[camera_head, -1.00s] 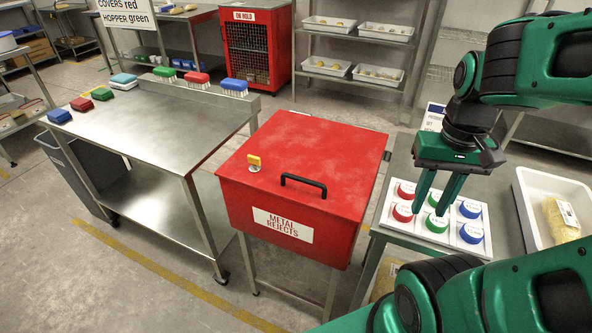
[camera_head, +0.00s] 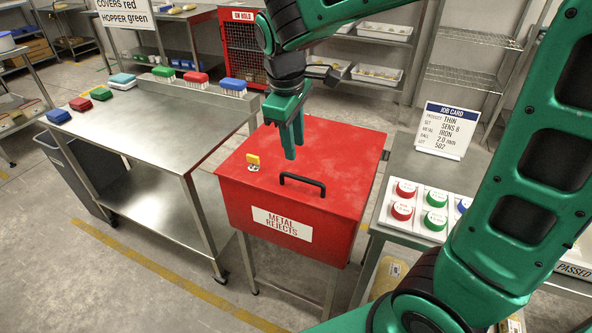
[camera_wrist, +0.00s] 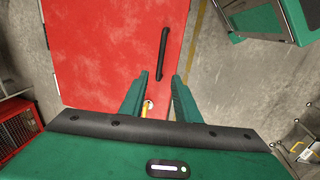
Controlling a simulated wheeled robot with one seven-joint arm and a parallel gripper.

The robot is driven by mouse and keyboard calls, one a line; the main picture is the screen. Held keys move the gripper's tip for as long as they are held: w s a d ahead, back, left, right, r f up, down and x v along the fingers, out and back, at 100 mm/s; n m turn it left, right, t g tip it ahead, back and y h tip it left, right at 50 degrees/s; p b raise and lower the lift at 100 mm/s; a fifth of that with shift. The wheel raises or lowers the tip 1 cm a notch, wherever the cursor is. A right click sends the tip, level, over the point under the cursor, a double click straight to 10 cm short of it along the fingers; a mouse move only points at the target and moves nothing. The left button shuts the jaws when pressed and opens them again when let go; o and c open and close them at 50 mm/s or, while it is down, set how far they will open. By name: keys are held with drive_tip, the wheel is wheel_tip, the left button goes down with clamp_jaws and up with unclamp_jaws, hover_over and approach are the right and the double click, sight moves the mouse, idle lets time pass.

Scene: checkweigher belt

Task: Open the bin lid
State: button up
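The red bin, labelled METAL REJECTS, stands on a metal stand in the middle of the head view. Its flat red lid (camera_head: 335,160) is closed. A black bar handle (camera_head: 302,185) is on the lid near the front edge; the handle also shows in the wrist view (camera_wrist: 163,54). A yellow latch tab (camera_head: 253,159) stands left of the handle, and in the wrist view it is mostly hidden between my fingers. My gripper (camera_head: 292,150) is above the lid, pointing down, behind the handle. In the wrist view my gripper (camera_wrist: 161,78) has its fingers apart, with nothing held.
A steel table (camera_head: 150,125) with coloured brushes and blocks stands left of the bin. On the right, a bench holds a job card (camera_head: 447,130) and a white tray of coloured pucks (camera_head: 421,208). A red mesh cage (camera_head: 243,45) stands behind.

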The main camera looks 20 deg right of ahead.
sight(296, 178)
drive_tip(key=f, duration=0.3)
drive_tip(key=w+d+f, duration=0.1)
drive_tip(key=f, duration=0.6)
drive_tip(key=shift+w+d+f, duration=0.2)
drive_tip(key=shift+w+f, duration=0.05)
drive_tip(key=shift+w, duration=0.05)
drive_tip(key=shift+c, duration=0.2)
